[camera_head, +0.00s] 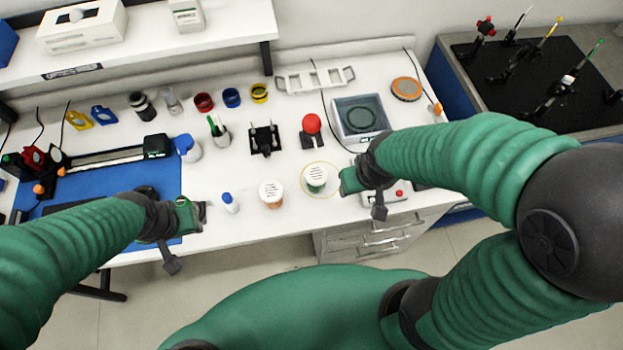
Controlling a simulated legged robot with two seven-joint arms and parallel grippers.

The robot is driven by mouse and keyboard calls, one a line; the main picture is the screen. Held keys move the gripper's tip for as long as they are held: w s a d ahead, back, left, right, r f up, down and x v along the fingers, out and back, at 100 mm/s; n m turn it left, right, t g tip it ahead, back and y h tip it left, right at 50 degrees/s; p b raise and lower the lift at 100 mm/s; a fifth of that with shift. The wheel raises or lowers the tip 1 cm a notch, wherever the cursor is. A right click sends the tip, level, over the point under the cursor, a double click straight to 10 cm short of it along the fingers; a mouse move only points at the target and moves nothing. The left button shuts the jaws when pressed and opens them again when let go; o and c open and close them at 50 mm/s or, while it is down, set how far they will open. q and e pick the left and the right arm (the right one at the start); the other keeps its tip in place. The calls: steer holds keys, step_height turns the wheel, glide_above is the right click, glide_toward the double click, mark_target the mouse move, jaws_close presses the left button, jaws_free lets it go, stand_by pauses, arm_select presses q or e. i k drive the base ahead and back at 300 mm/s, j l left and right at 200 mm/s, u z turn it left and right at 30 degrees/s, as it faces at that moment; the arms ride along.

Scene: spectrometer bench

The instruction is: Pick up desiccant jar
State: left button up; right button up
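Two small jars with white perforated lids stand upright near the front middle of the bench. One jar shows green contents (316,181) and stands inside a thin yellow ring on the bench top. The other jar shows orange contents (271,197) and stands to its left. Either could be the desiccant jar; I cannot read a label. My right gripper (347,181) is just right of the green jar, with a small gap visible. My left gripper (194,213) is over the front edge, left of a small blue-capped bottle (230,203). The finger openings are too small to judge, and I see nothing held.
A balance with a glass-walled chamber (360,117) stands behind my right gripper. A red-topped part (311,124), a black stand (264,140) and a pen cup (219,131) stand behind the jars. A white-and-blue bottle (188,148) stands left. Bench is clear around the jars.

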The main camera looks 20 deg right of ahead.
mark_target(317, 174)
steer(key=i+j+z, duration=0.1)
steer(key=j, duration=0.3)
steer(key=i+j+z, duration=0.1)
steer(key=j, duration=0.3)
steer(key=i+j+z, duration=0.1)
steer(key=i+j, duration=0.15)
steer(key=j, duration=0.2)
